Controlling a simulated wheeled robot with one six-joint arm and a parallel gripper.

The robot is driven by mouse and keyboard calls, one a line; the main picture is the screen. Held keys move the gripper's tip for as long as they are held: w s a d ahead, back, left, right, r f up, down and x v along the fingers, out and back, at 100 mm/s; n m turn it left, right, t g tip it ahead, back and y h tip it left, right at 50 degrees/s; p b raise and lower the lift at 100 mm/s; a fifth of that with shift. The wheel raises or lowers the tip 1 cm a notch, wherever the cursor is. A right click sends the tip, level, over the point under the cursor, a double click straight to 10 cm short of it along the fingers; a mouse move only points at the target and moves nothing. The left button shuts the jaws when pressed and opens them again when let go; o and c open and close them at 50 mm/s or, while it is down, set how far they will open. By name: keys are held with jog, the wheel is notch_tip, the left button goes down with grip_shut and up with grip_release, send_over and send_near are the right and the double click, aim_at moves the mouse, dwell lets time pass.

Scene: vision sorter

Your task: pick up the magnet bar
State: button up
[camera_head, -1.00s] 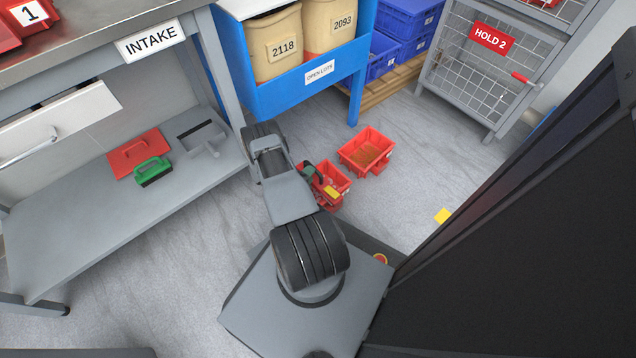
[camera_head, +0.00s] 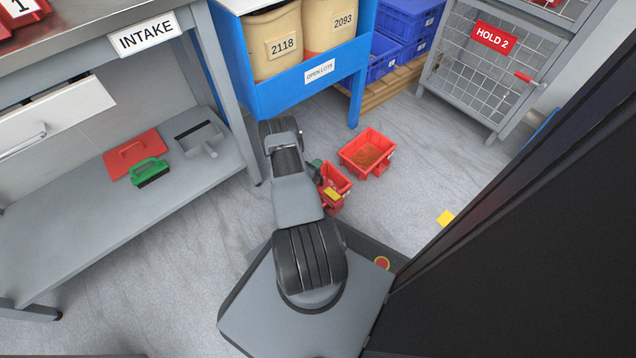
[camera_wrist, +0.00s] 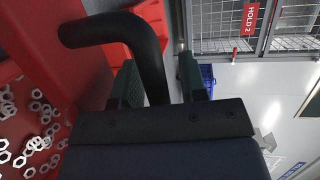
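A thick black bent handle (camera_wrist: 118,28), which I take to be the magnet bar's, shows in the wrist view. One leg of it passes between the green-padded fingers of my gripper (camera_wrist: 161,82). It lies close to the left finger, with a narrow gap at the right finger, so my gripper looks open around it. The rest of the bar cannot be made out. In the head view my gripper (camera_head: 318,172) is small and partly behind my arm, at a red bin (camera_head: 342,181). A yellow patch (camera_head: 332,194) shows at that bin.
Loose metal nuts (camera_wrist: 35,125) lie in red surroundings in the wrist view. A second red bin (camera_head: 378,136) with brown contents stands just right of my gripper. The blue open-lots rack (camera_head: 290,88) is behind, the intake bench (camera_head: 110,235) left. A yellow piece (camera_head: 446,218) lies on open floor.

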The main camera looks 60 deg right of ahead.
grip_shut()
jog(key=shift+r, duration=0.1)
dwell(1.0)
